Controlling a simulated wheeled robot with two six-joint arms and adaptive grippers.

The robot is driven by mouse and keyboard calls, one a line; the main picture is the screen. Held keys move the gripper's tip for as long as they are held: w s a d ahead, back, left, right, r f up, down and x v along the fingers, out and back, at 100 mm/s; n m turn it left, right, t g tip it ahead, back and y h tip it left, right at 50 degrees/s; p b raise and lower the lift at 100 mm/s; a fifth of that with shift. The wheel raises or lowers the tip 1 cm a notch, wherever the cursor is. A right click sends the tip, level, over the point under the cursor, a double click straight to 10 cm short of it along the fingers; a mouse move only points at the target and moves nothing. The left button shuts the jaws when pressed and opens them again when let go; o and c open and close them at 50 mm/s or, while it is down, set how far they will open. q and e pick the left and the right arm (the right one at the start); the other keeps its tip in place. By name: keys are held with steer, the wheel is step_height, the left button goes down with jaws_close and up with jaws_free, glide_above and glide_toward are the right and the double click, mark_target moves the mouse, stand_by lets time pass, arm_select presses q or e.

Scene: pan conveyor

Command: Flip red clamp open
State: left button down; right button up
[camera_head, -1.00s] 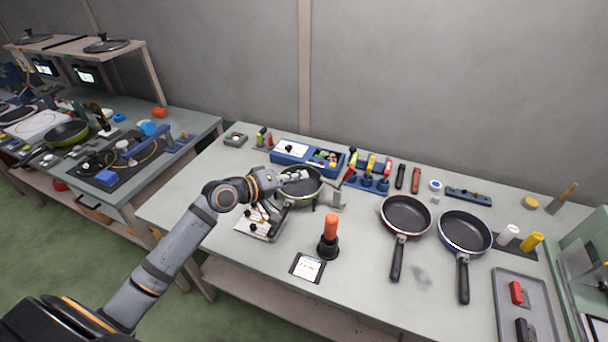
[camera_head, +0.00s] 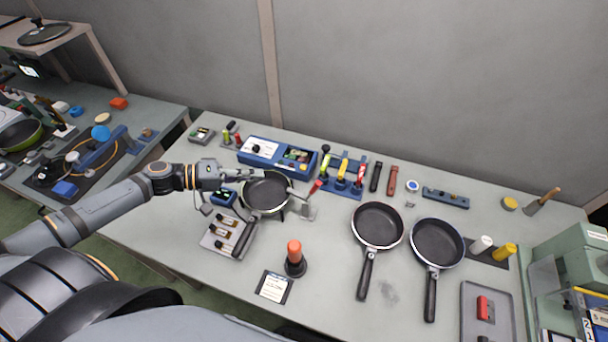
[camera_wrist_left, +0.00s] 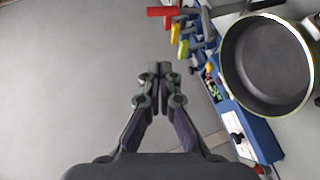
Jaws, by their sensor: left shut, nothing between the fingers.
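The red clamp handle (camera_head: 316,187) tilts up from a grey metal bracket (camera_head: 308,211) at the right side of a black pan (camera_head: 267,190). My left gripper (camera_head: 246,174) is shut and empty, above the pan's left far side and left of the clamp, apart from it. In the left wrist view the shut fingertips (camera_wrist_left: 154,68) point toward the grey wall, with the pan (camera_wrist_left: 265,65) at right. Red parts (camera_wrist_left: 162,11) show at the top edge there; I cannot tell whether they belong to the clamp or the tool rack. My right gripper is not in view.
A blue box (camera_head: 278,154) and a blue rack with coloured handles (camera_head: 343,184) stand behind the pan. Two more pans (camera_head: 377,225) (camera_head: 438,243) lie to the right. An orange-handled tool (camera_head: 294,255) stands in front.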

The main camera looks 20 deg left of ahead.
arm_select(q)
steer(key=b+x, duration=0.1)
steer(key=x, duration=0.2)
steer(key=b+x, duration=0.2)
steer(key=x, duration=0.2)
steer(key=b+x, duration=0.1)
steer(key=x, duration=0.2)
steer(key=shift+w+d+r, duration=0.1)
steer(key=shift+d+r, duration=0.1)
steer(key=shift+d, duration=0.05)
steer(key=shift+s+d+f+p, duration=0.15)
steer(key=shift+d+f+p, duration=0.1)
steer(key=shift+d, duration=0.3)
steer(key=shift+s+d+f+p, duration=0.1)
steer(key=shift+s+d+f, duration=0.1)
steer(key=shift+d, duration=0.35)
steer(key=shift+s+d+f, duration=0.2)
steer(key=shift+d+f, duration=0.05)
steer(key=shift+d, duration=0.25)
steer(key=shift+f, duration=0.1)
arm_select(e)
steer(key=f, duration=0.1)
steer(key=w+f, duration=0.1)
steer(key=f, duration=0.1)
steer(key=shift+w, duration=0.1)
arm_select(q)
steer(key=shift+w, duration=0.1)
